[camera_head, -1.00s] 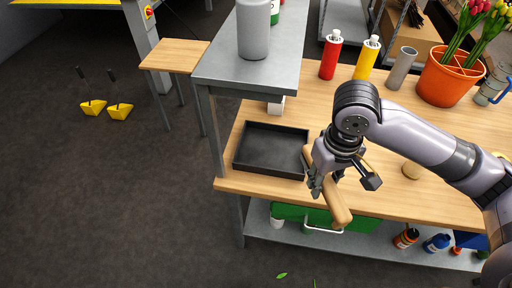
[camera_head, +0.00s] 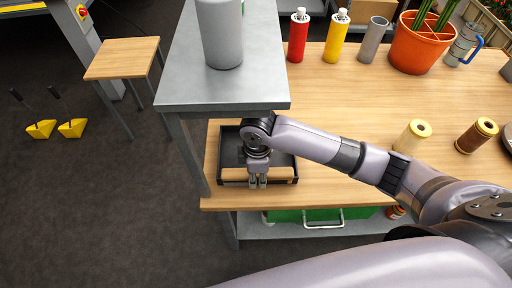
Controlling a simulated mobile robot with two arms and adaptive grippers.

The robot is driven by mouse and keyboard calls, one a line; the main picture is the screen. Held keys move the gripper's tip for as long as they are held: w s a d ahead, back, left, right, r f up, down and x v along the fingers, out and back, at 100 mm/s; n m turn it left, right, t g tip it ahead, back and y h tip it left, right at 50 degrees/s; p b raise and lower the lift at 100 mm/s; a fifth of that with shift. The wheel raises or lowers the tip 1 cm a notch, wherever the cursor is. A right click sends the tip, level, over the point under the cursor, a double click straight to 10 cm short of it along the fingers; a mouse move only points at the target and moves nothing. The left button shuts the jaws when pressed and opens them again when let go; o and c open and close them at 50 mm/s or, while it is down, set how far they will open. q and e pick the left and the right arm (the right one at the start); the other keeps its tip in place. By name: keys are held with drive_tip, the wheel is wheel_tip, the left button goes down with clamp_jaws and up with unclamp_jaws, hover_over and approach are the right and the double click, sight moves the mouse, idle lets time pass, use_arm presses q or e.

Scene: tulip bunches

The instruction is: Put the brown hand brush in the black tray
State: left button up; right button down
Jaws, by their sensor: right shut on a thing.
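The brown hand brush (camera_head: 280,174) lies level along the front side of the black tray (camera_head: 230,143), within its outline in the picture. I cannot tell whether it rests on the tray floor or is held just above it. My right gripper (camera_head: 258,183) points down at the tray's front and is shut on the brush near its middle. The wrist and arm hide part of the tray's inside. My left gripper is not in view.
A grey metal shelf (camera_head: 180,90) with a grey cylinder (camera_head: 220,35) stands close left of the tray. Red (camera_head: 298,38) and yellow (camera_head: 337,36) bottles and an orange pot (camera_head: 418,50) stand at the back. Two spools (camera_head: 413,136) stand right. The table's middle is clear.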

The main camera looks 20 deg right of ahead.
drive_tip(key=w, duration=0.3)
drive_tip(key=w+d, duration=0.1)
drive_tip(key=w, duration=0.2)
drive_tip(key=w+d, duration=0.1)
drive_tip(key=w, duration=0.2)
drive_tip(key=shift+d+p, duration=0.25)
drive_tip(key=shift+p, duration=0.15)
drive_tip(key=shift+w+d, duration=0.1)
drive_tip(key=shift+w, duration=0.2)
drive_tip(key=f, duration=0.1)
drive_tip(key=f+p, duration=0.1)
drive_tip(key=shift+w+d+f, duration=0.15)
drive_tip(key=shift+w+f, duration=0.1)
drive_tip(key=shift+f, duration=0.4)
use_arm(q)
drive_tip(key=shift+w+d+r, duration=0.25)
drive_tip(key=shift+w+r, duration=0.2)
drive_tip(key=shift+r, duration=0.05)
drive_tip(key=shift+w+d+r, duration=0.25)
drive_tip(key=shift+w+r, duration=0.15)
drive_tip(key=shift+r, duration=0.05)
use_arm(e)
drive_tip(key=shift+f, duration=0.1)
drive_tip(key=shift+f, duration=0.1)
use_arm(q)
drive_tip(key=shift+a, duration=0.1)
use_arm(e)
drive_tip(key=c, duration=1.2)
unclamp_jaws()
